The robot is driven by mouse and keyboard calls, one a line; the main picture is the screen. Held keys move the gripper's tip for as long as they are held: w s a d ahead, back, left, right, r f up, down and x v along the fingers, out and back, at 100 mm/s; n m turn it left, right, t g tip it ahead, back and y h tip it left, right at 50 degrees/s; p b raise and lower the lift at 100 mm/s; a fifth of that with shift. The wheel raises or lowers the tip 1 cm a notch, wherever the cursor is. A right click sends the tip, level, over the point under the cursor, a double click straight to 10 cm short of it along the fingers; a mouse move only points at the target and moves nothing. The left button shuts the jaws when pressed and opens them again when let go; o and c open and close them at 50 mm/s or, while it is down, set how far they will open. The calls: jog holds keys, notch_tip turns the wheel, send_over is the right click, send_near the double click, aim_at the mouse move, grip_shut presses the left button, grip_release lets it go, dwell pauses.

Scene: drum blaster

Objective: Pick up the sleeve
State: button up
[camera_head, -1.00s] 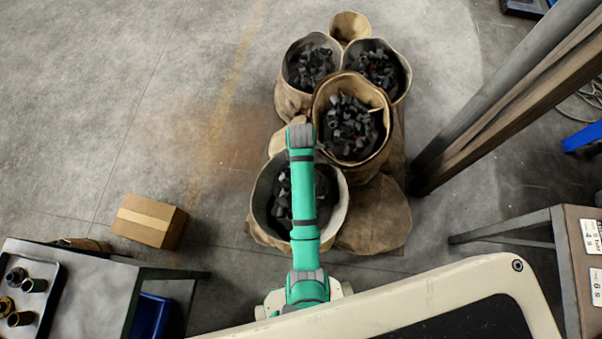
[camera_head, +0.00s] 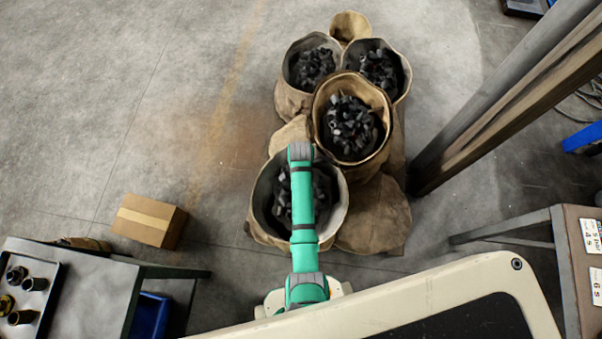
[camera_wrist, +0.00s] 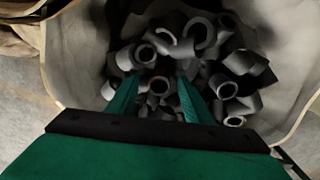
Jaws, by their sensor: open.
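Several dark grey sleeves lie in a jumbled heap inside the nearest sack (camera_head: 340,212). In the wrist view, the pale inner wall of this sack (camera_wrist: 70,60) surrounds the heap. My gripper (camera_wrist: 157,82) is open over the heap, its two green fingers pointing down into it. One sleeve (camera_wrist: 159,86) with a reddish-brown bore shows between the fingertips; I cannot tell whether they touch it. Another sleeve (camera_wrist: 145,53) lies just beyond it, its open end facing up. In the head view, my green arm covers part of the sack and hides the gripper.
More sacks of dark parts stand behind, including a tan one (camera_head: 320,100). A cardboard box (camera_head: 148,220) lies on the floor at left. A table with a tray (camera_head: 42,315) stands lower left. Floor at upper left is clear.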

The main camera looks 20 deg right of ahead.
grip_shut()
jog(key=shift+w+r, duration=0.1)
jog(key=shift+r, duration=0.05)
jog(key=shift+r, duration=0.6)
jog(key=s+a+r, duration=0.4)
jog(key=s+r, duration=0.8)
jog(key=s, duration=0.2)
jog(key=w+a+f+m, duration=0.1)
jog(key=w+a+m, duration=0.2)
jog(key=w+m, duration=0.4)
jog(key=w+a+f+m, duration=0.1)
jog(key=w+a+m, duration=0.1)
jog(key=w+m, duration=0.6)
jog(key=w, duration=0.4)
jog(key=shift+w+a+f+m, duration=0.3)
jog(key=shift+a+f, duration=0.1)
